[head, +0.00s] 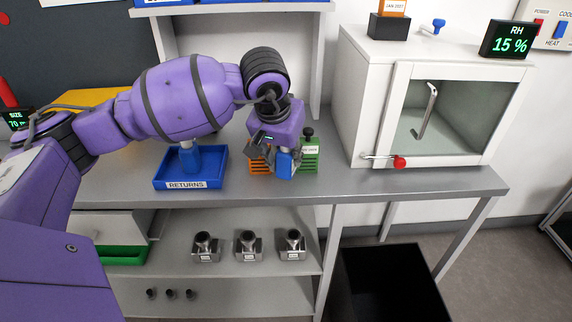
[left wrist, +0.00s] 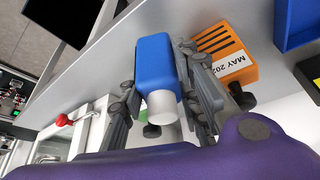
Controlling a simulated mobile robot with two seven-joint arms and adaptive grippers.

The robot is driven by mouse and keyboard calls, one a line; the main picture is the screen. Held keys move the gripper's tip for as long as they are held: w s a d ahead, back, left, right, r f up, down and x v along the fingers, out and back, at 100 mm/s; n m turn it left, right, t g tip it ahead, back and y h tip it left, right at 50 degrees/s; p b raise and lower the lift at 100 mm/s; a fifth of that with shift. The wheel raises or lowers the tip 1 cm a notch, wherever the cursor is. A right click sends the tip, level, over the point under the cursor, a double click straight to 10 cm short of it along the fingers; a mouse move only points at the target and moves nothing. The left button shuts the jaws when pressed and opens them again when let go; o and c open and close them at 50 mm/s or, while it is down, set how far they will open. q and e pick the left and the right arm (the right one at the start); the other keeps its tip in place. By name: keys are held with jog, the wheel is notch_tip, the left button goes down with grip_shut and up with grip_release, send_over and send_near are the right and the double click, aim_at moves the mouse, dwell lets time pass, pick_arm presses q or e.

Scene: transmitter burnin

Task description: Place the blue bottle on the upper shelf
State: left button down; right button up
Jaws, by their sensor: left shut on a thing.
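My left gripper (head: 284,156) is shut on the blue bottle (head: 284,166), between an orange slotted block and a green one. In the left wrist view, the fingers of my left gripper (left wrist: 158,78) are on both sides of the blue bottle (left wrist: 154,62), whose white cap (left wrist: 163,106) points toward the camera. I cannot tell whether its base touches the bench. A raised shelf (head: 240,9) at the top edge holds blue bins. Under the bench, another shelf (head: 222,271) holds several metal canisters. My right gripper is out of view.
The orange block (head: 260,162) and green block (head: 311,156) flank the bottle closely. A blue RETURNS tray (head: 170,184) with another blue object (head: 190,160) stands left. A white glass-door cabinet (head: 365,90) stands right. A black bin (head: 392,285) is on the floor.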

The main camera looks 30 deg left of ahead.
aim_at(286, 166)
pick_arm(q)
jog(key=shift+f, duration=1.9)
jog(key=c, duration=1.6)
grip_release()
jog(key=shift+r, duration=0.15)
